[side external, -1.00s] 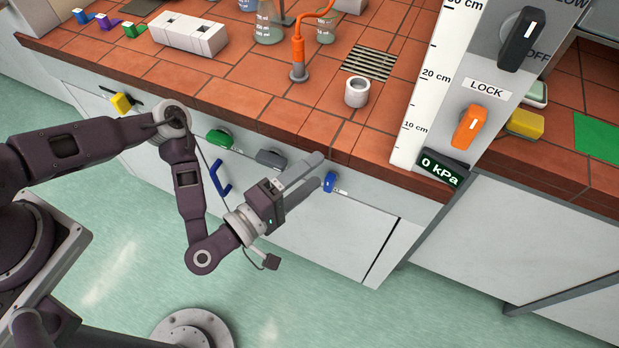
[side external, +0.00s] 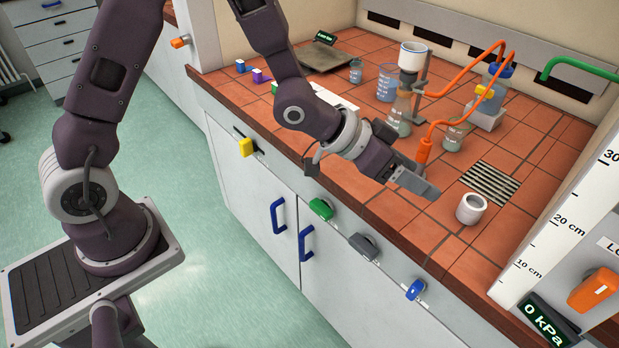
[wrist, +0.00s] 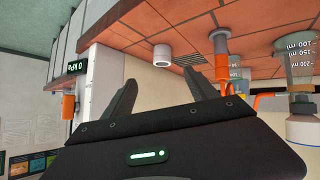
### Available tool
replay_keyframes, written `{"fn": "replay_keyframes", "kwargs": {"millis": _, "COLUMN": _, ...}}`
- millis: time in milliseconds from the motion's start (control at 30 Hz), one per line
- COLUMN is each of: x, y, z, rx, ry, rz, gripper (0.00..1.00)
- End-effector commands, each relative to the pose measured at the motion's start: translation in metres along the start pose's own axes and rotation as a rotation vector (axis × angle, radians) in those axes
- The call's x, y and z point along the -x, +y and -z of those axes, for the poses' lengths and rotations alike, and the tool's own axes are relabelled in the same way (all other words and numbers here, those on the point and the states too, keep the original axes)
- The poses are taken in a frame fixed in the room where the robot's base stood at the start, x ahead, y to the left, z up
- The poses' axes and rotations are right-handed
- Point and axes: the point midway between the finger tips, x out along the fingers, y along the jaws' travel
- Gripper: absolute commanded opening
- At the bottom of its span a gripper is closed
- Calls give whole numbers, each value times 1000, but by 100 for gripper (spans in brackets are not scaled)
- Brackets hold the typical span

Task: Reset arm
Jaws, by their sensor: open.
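My arm reaches from its base at the left over the front edge of the tiled bench. My gripper (side external: 418,185) hangs above the red tiles, to the left of a small white cup (side external: 471,208). In the wrist view my gripper (wrist: 160,92) shows two dark fingers spread apart with nothing between them. The white cup (wrist: 162,55) appears beyond the fingers there, apart from them.
An orange pipe fitting (side external: 423,150) with an orange hose stands close behind the gripper. Flasks (side external: 398,115), a floor-drain-like grate (side external: 490,183) and a tall ruler panel (side external: 560,220) are around. Coloured knobs (side external: 320,209) line the bench front.

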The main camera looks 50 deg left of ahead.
Motion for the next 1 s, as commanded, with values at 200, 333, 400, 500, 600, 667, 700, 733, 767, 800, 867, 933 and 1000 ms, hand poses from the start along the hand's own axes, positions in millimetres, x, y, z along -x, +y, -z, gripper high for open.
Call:
{"fn": "replay_keyframes", "kwargs": {"millis": 200, "x": 166, "y": -52, "z": 18, "rx": -21, "ry": -176, "rz": 422, "gripper": 67}}
{"fn": "replay_keyframes", "kwargs": {"millis": 333, "x": 262, "y": -40, "z": -16, "rx": 95, "ry": -271, "rz": 537, "gripper": 67}}
{"fn": "replay_keyframes", "kwargs": {"millis": 400, "x": 299, "y": -24, "z": -40, "rx": 159, "ry": -310, "rz": 547, "gripper": 67}}
{"fn": "replay_keyframes", "kwargs": {"millis": 500, "x": 330, "y": -1, "z": -69, "rx": 225, "ry": -351, "rz": 528, "gripper": 67}}
{"fn": "replay_keyframes", "kwargs": {"millis": 600, "x": 344, "y": 12, "z": -86, "rx": 258, "ry": -374, "rz": 507, "gripper": 67}}
{"fn": "replay_keyframes", "kwargs": {"millis": 667, "x": 347, "y": 16, "z": -90, "rx": 264, "ry": -381, "rz": 500, "gripper": 67}}
{"fn": "replay_keyframes", "kwargs": {"millis": 700, "x": 347, "y": 16, "z": -90, "rx": 266, "ry": -383, "rz": 499, "gripper": 67}}
{"fn": "replay_keyframes", "kwargs": {"millis": 733, "x": 347, "y": 17, "z": -91, "rx": 266, "ry": -384, "rz": 499, "gripper": 67}}
{"fn": "replay_keyframes", "kwargs": {"millis": 767, "x": 347, "y": 16, "z": -90, "rx": 266, "ry": -384, "rz": 499, "gripper": 67}}
{"fn": "replay_keyframes", "kwargs": {"millis": 800, "x": 347, "y": 16, "z": -90, "rx": 265, "ry": -384, "rz": 499, "gripper": 67}}
{"fn": "replay_keyframes", "kwargs": {"millis": 867, "x": 347, "y": 16, "z": -90, "rx": 265, "ry": -384, "rz": 500, "gripper": 67}}
{"fn": "replay_keyframes", "kwargs": {"millis": 933, "x": 347, "y": 16, "z": -90, "rx": 265, "ry": -384, "rz": 500, "gripper": 67}}
{"fn": "replay_keyframes", "kwargs": {"millis": 1000, "x": 347, "y": 16, "z": -90, "rx": 264, "ry": -383, "rz": 501, "gripper": 67}}
